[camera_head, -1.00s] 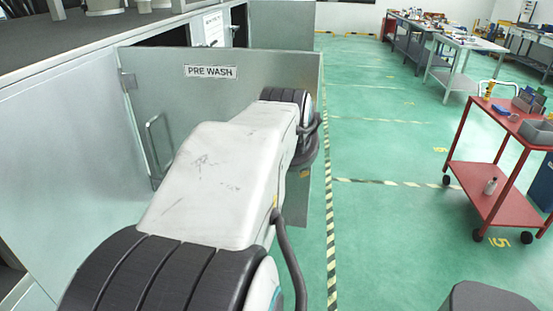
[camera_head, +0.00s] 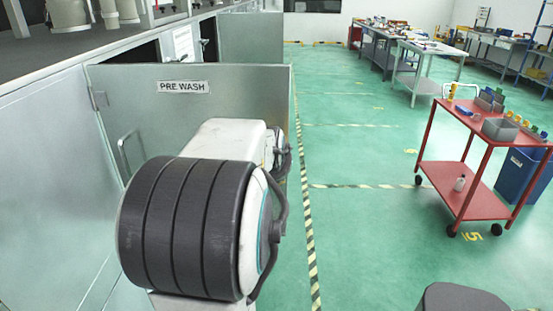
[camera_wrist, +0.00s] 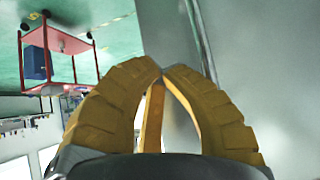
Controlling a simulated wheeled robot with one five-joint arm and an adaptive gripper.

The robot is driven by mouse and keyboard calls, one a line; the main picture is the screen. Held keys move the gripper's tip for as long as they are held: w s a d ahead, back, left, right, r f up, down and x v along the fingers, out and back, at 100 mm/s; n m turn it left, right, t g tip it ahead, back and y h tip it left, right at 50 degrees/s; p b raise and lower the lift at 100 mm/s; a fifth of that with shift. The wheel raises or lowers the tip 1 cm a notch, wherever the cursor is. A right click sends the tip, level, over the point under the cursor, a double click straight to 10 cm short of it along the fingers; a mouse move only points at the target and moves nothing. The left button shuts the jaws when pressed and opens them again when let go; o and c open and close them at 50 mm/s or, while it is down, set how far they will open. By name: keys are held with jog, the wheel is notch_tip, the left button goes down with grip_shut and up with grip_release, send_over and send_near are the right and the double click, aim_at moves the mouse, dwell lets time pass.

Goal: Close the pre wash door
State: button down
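The pre wash door (camera_head: 245,85) is a grey panel with a "PRE WASH" label. It stands open, jutting out to the right from the cabinet, with a hinge (camera_head: 98,98) at its left edge. A bar handle (camera_head: 127,155) shows near its left side. My arm covers the door's lower middle in the head view and hides my gripper. In the wrist view, my gripper (camera_wrist: 162,70) has its two yellow fingers together at the tips, with nothing seen between them. A grey panel (camera_wrist: 260,70), apparently the door, fills the right; contact cannot be told.
The grey cabinet (camera_head: 50,170) runs along the left, with another open panel (camera_head: 250,35) farther back. A red cart (camera_head: 480,205) stands to the right. Workbenches (camera_head: 425,55) stand at the back right. The green floor (camera_head: 365,235) between door and cart is clear.

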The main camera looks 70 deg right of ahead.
jog(key=shift+w+d+f+p, duration=0.15)
jog(key=shift+d+p, duration=0.1)
jog(key=shift+d, duration=0.45)
jog(key=shift+w+d+r+p, duration=0.1)
jog(key=shift+w+d+p, duration=0.1)
jog(key=shift+d, duration=0.55)
jog(key=shift+w+d+f+p, duration=0.15)
jog(key=shift+d+p, duration=0.1)
jog(key=shift+d, duration=0.45)
jog(key=shift+d+r, duration=0.1)
